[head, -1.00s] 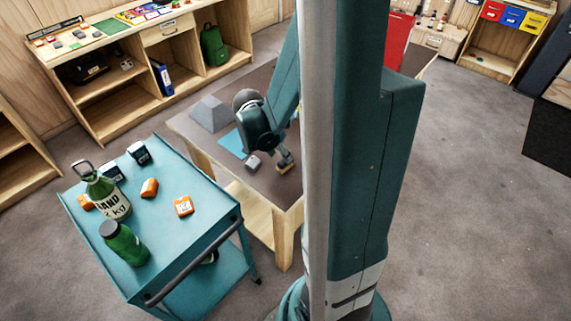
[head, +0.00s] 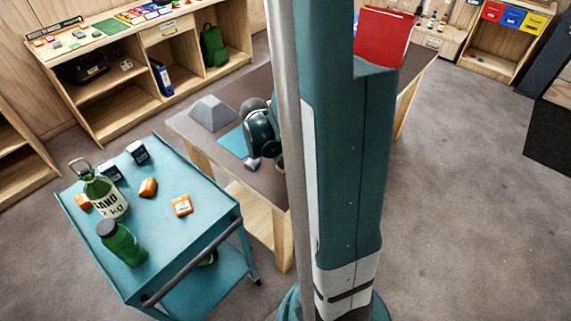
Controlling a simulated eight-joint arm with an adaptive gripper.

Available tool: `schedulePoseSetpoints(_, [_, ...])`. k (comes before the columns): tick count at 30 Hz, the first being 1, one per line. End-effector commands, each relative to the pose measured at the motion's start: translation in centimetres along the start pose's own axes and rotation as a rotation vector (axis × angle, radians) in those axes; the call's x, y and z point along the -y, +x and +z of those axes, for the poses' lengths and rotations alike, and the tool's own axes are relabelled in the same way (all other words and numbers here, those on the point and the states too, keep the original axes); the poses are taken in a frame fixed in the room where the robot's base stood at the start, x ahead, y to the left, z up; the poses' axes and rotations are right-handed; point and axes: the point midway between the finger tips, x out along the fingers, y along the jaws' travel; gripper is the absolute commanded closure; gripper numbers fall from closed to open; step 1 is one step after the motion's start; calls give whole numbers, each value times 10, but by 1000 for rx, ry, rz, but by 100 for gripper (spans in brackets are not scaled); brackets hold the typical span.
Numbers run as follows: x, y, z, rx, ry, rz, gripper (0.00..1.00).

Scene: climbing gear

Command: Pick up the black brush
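I cannot make out the black brush in the head view. My wrist (head: 262,132) shows as a dark teal and grey rounded part over the brown table (head: 222,160), just left of my own arm and column. My gripper's fingers are hidden behind the arm and column, so I cannot see whether they are open or shut, or whether they hold anything. A small grey object (head: 252,163) lies on the table just below the wrist.
On the table are a grey block with sloping sides (head: 213,113), a blue sheet (head: 232,141) and a red box-like object (head: 383,36). A teal cart (head: 165,240) stands front left with bottles and small boxes. My arm hides the table's middle.

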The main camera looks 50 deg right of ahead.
Motion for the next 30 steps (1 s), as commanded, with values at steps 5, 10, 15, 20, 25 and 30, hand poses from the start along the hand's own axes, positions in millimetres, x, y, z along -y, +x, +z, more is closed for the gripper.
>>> schedulePoseSetpoints(5, [0,0,0,0,0,0,63])
schedulePoseSetpoints(10, [0,0,0,0,0,0,63])
schedulePoseSetpoints(15, [0,0,0,0,0,0,63])
schedulePoseSetpoints(20, [0,0,0,0,0,0,79])
schedulePoseSetpoints(25, [0,0,0,0,0,0,93])
schedulePoseSetpoints(30, [0,0,0,0,0,0,93])
